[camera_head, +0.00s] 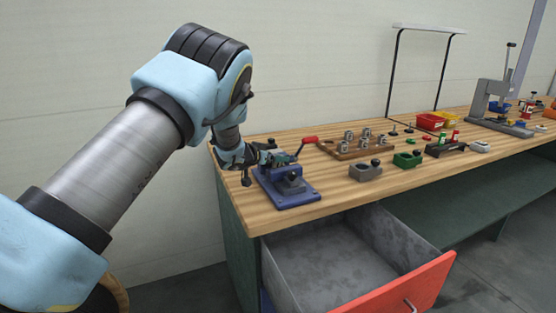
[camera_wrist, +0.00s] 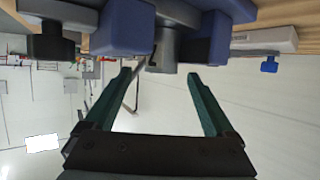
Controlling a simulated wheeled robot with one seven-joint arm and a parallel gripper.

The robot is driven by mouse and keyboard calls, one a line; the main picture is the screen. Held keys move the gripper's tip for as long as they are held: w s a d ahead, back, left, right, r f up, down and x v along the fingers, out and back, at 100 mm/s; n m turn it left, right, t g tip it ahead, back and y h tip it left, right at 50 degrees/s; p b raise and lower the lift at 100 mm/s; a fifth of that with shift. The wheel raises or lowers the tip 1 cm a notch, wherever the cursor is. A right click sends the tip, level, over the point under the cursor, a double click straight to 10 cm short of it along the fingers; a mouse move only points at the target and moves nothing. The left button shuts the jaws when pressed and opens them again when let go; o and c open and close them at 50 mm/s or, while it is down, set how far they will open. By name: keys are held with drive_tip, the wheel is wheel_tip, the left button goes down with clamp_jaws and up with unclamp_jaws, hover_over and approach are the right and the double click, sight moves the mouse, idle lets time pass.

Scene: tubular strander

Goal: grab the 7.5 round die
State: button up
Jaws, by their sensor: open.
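Several small metallic cylinders that look like round dies stand on a wooden board (camera_head: 343,152) in the middle of the bench. No size marking is legible, so I cannot tell which one is the 7.5 die. My gripper (camera_head: 287,158) is at the blue fixture (camera_head: 293,195) on the bench's near left, away from the board. In the wrist view my gripper (camera_wrist: 158,73) is open with nothing between its fingers. A grey cylindrical part (camera_wrist: 164,54) of a blue and grey device lies just beyond the fingertips. Whether a die is inside it is hidden.
A red-handled lever (camera_head: 308,141) stands by the fixture. A grey block (camera_head: 365,172) and a green block (camera_head: 407,160) sit at the front. An open drawer (camera_head: 350,262) juts out below.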

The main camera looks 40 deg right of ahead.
drive_tip(key=shift+x, duration=1)
drive_tip(key=shift+c, duration=0.3)
clamp_jaws()
